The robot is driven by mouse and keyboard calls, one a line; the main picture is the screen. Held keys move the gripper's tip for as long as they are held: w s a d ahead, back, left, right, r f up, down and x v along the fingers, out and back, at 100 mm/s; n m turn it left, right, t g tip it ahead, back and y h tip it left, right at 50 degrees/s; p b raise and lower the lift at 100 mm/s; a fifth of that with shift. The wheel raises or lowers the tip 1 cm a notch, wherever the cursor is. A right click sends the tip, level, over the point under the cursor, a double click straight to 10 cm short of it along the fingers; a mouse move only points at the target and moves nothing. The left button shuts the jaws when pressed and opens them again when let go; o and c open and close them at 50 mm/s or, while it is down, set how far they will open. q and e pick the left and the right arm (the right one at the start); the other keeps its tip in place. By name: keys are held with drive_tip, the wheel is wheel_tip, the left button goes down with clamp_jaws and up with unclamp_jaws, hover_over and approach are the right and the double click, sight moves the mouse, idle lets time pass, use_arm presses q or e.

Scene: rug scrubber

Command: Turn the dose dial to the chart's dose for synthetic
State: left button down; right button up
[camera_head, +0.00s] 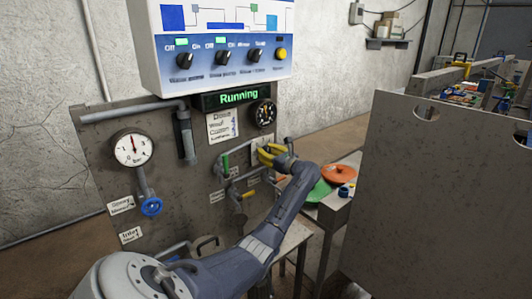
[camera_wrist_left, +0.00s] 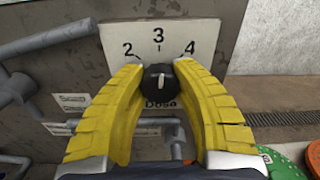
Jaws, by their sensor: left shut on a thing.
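The dose dial (camera_wrist_left: 158,77) is a small black knob with a white mark, on a pale plate (camera_wrist_left: 115,40) numbered 2, 3 and 4 and labelled "Dose". I cannot tell surely which number the mark points to. My left gripper (camera_wrist_left: 157,72) has its yellow fingertips closed on the dial from both sides. In the head view the left gripper (camera_head: 264,152) is at the panel's right edge and hides the dial. The dose chart (camera_head: 221,126) is a white sheet below the "Running" display; its lines are too small to read surely. My right gripper is out of view.
A pressure gauge (camera_head: 132,147), a blue valve wheel (camera_head: 151,206) and pipes with a green handle (camera_head: 226,163) stand out from the panel. A control box (camera_head: 220,45) with knobs hangs above. Green and orange discs (camera_head: 339,173) lie on a bench at right.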

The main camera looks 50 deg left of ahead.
use_arm(q)
drive_tip(key=shift+m, duration=1.4)
drive_tip(key=c, duration=0.9)
unclamp_jaws()
drive_tip(key=d, duration=1.2)
drive_tip(key=shift+d, duration=0.1)
drive_tip(key=d, duration=0.8)
drive_tip(key=shift+d, duration=0.4)
